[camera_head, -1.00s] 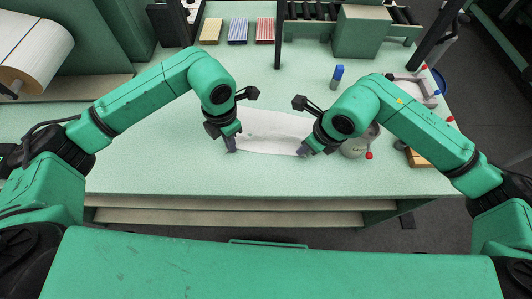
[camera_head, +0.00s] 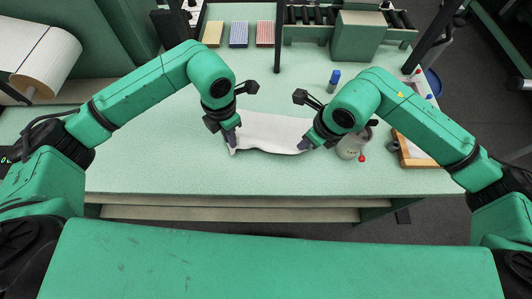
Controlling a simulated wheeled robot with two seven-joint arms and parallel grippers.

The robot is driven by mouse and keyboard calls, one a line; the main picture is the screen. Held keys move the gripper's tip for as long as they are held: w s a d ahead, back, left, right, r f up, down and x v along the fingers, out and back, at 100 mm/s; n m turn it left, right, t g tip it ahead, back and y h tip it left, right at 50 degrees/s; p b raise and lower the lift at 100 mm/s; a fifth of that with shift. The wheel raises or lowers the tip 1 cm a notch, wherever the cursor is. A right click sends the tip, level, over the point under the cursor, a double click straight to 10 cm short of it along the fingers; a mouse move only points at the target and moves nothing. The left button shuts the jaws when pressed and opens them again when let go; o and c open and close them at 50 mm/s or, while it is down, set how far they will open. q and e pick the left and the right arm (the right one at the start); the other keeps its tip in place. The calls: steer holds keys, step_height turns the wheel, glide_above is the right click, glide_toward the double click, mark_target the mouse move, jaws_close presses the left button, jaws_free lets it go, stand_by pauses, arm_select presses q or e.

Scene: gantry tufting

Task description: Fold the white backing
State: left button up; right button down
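The white backing (camera_head: 272,130) lies on the pale green table, between my two grippers. Its near edge looks raised and wavy, with a dark shadow beneath. My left gripper (camera_head: 231,139) is at the near left corner of the backing, and its fingertips appear shut on the cloth. My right gripper (camera_head: 306,144) is at the near right corner and also appears shut on it. The fingertips are small here, and my wrists hide part of the corners.
A pale jar (camera_head: 350,148) stands close to the right of my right gripper. A wooden tray (camera_head: 404,151) lies farther right. A blue-capped bottle (camera_head: 334,80) stands behind. Coloured pads (camera_head: 239,34) lie at the back, and a white roll (camera_head: 45,60) is at left. The table front is clear.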

arm_select(q)
steer(key=o, duration=1.2)
step_height(320, 180, up, 6)
steer(key=p, duration=0.3)
steer(key=shift+f, duration=0.2)
arm_select(e)
step_height(320, 180, up, 3)
steer(key=shift+r, duration=0.1)
